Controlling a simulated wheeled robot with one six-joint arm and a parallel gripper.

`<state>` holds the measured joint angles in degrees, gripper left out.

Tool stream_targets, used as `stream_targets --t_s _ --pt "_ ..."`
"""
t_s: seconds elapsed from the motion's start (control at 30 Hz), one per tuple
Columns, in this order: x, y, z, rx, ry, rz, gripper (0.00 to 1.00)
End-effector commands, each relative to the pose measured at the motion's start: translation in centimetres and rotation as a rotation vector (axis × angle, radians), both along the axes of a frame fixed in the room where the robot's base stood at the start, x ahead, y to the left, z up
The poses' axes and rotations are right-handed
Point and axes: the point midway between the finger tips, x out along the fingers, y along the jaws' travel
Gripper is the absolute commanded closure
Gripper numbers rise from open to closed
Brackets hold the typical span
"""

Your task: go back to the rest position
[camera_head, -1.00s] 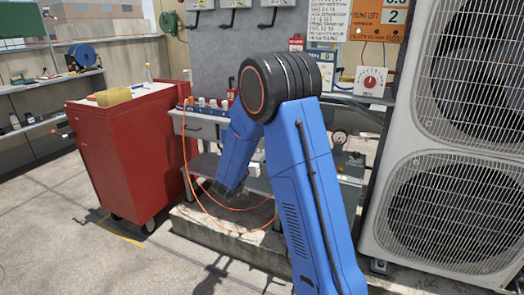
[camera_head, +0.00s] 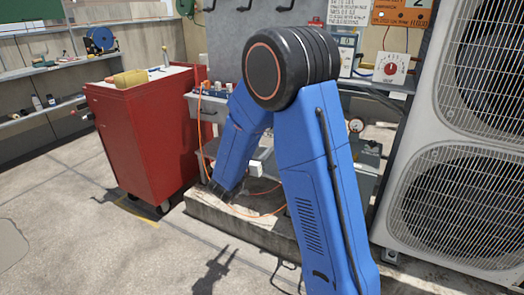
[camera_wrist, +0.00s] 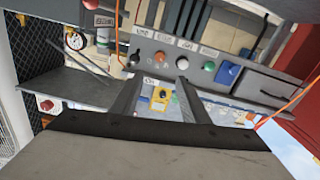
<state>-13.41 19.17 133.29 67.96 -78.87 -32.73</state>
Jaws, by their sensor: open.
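My gripper (camera_wrist: 157,84) shows in the wrist view as two dark fingers, spread apart with nothing between them. Behind them, in a tilted view, is a grey panel (camera_wrist: 205,48) with several coloured knobs and labels. A yellow and white device (camera_wrist: 159,97) shows beyond the gap between the fingers; I cannot tell its distance. In the head view, my blue arm is bent at a black joint, its forearm pointing down and left in front of the workbench. The gripper's fingers are not clear there.
A red cabinet (camera_head: 140,140) stands left of my arm. A large condenser unit (camera_head: 415,150) stands close on the right. An orange cord (camera_head: 200,135) hangs by the bench, above a low concrete ledge (camera_head: 260,232). The floor at front left is clear.

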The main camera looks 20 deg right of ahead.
Motion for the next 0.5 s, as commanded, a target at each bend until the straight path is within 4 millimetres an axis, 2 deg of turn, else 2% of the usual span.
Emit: stream_targets --t_s 0.27,0.5 --pt "0.1 0.0 0.1 0.005 -0.001 0.006 0.58" --pt "1.0 1.2 1.9 0.130 -0.010 0.147 0.58"
